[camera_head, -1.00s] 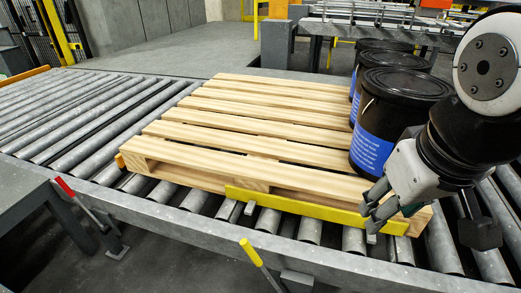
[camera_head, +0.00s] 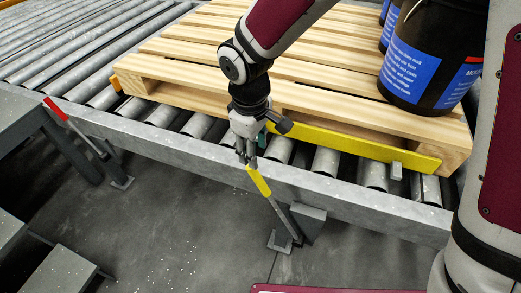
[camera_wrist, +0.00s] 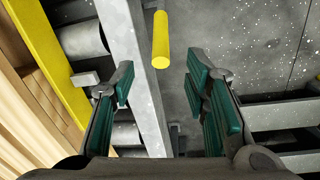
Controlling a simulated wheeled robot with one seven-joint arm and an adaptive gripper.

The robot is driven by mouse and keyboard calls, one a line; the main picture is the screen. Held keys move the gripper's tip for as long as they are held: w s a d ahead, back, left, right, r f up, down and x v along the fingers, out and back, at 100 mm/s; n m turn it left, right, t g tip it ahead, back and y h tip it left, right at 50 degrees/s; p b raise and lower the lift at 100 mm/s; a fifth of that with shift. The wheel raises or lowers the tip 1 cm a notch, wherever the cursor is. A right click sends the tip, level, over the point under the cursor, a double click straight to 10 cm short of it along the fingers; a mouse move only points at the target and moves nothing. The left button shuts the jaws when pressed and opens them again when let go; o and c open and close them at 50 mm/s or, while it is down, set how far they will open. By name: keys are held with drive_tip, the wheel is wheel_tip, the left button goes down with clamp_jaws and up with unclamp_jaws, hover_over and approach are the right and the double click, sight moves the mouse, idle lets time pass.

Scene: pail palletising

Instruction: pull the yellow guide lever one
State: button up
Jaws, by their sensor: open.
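The yellow guide lever (camera_head: 258,181) has a yellow grip on a grey rod and stands tilted at the front side of the roller conveyor. In the wrist view its yellow grip (camera_wrist: 161,40) shows ahead of and between the fingers. My gripper (camera_head: 247,158) is right above the grip's upper end in the head view, pointing down. In the wrist view my gripper (camera_wrist: 163,88) is open, with teal pads apart and nothing between them. The lever's lower rod is hidden in the wrist view. The yellow guide bar (camera_head: 350,142) lies along the pallet's front edge.
A wooden pallet (camera_head: 205,65) rests on the rollers, with dark blue-labelled pails (camera_head: 425,60) at its right. A red-handled lever (camera_head: 55,109) stands to the left. The conveyor's grey side rail (camera_head: 200,150) runs close beside my gripper.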

sight(258, 179)
drive_tip(key=f+b, duration=0.1)
drive_tip(key=f, duration=0.3)
drive_tip(key=f+b, duration=0.1)
drive_tip(key=f, duration=0.4)
drive_tip(key=w+f+b, duration=0.1)
drive_tip(key=f, duration=0.4)
drive_tip(key=shift+d+b, duration=0.2)
drive_tip(key=shift+b, duration=0.2)
drive_tip(key=shift+r, duration=0.1)
clamp_jaws()
